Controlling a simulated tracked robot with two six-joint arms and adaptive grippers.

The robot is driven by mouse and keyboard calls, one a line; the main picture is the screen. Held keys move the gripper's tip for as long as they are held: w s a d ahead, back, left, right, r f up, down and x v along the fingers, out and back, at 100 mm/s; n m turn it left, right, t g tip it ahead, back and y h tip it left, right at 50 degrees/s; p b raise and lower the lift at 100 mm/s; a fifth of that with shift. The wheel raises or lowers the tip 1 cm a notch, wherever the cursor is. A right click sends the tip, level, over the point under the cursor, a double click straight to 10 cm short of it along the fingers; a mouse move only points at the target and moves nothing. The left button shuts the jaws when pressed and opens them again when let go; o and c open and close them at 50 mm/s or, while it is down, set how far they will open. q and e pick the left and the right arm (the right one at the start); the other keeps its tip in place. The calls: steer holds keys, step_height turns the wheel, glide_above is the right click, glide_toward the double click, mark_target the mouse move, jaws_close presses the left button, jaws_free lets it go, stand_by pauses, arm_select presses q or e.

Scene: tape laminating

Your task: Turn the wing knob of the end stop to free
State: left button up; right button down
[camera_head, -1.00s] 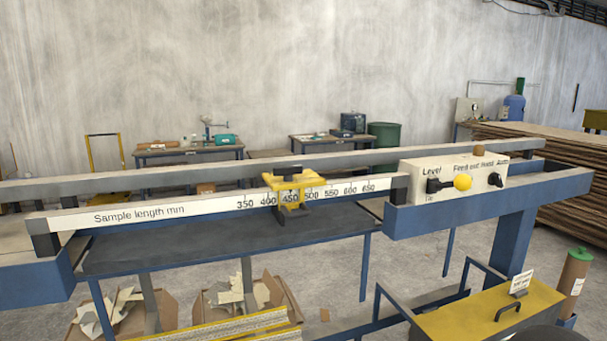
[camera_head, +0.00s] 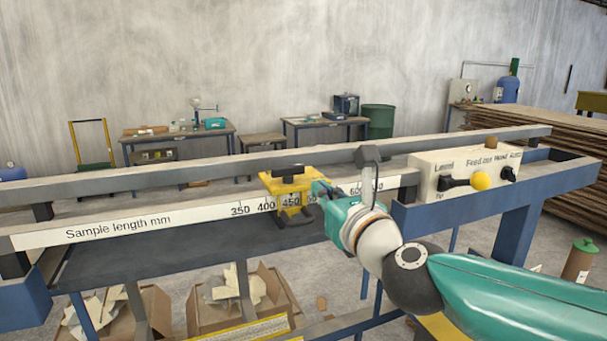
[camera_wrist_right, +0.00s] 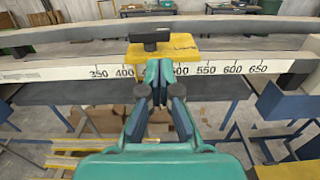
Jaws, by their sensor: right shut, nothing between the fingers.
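The yellow end stop (camera_head: 283,185) sits on the sample length scale near the 450 mark. It also shows in the right wrist view (camera_wrist_right: 190,55). Its dark wing knob (camera_head: 288,170) is on top, and in the wrist view the knob (camera_wrist_right: 149,38) appears as a bar lying roughly along the rail. My right gripper (camera_head: 320,190) is just right of the end stop in the head view. In the wrist view its fingers (camera_wrist_right: 160,72) are together and empty, in front of the end stop and below the knob in the picture. My left gripper is not in view.
The scale rail (camera_head: 130,228) runs along the blue frame. Boxes of scraps (camera_head: 235,295) are below. The rail left of the end stop is clear.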

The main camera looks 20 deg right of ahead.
mark_target(298, 170)
steer(key=w+p, duration=0.2)
steer(key=w, duration=0.7)
steer(key=shift+a, duration=0.1)
